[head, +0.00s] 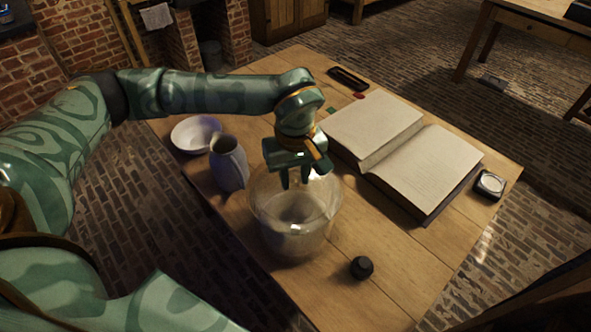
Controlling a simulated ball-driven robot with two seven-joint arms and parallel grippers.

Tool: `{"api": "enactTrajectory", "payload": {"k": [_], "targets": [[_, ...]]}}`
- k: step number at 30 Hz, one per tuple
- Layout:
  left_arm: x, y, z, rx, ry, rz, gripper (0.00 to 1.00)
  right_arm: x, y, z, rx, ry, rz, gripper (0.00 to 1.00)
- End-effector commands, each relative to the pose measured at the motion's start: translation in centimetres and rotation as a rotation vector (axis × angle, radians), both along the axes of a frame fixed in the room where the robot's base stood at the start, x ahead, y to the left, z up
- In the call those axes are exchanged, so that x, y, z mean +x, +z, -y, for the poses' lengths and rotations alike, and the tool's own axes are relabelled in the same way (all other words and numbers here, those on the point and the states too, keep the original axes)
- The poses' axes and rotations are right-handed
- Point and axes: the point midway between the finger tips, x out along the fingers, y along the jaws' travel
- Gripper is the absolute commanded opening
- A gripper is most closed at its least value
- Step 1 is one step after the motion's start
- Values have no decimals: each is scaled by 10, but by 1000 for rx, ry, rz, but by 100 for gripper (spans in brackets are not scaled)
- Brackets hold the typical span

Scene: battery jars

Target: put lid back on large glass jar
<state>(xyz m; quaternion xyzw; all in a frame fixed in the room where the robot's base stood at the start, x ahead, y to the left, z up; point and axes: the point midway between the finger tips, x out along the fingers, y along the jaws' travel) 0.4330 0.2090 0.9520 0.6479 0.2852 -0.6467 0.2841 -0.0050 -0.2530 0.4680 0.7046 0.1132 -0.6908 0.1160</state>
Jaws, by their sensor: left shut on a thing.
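The large glass jar (295,235) stands upright on the wooden table near its front left edge. It is clear, and something pale shows low inside it. My left gripper (296,182) points down over the jar's mouth. It is shut on what appears to be the jar's glass lid, which is clear and hard to make out against the rim. I cannot tell whether the lid touches the rim. My right gripper is not in view.
A grey-blue jug (228,163) stands close left of the jar, with a white bowl (195,133) behind it. A large open book (425,170) covers the table's right side. A small black object (362,267) sits in front right of the jar. A compass-like item (490,185) lies at the right edge.

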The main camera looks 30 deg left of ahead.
Motion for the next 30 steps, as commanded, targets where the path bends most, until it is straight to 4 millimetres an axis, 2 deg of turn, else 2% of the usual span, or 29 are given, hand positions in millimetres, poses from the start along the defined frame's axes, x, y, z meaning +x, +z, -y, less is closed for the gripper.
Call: {"api": "enactTrajectory", "payload": {"k": [30], "targets": [[-1, 1, 1, -1, -1, 1, 0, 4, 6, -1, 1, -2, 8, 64]]}}
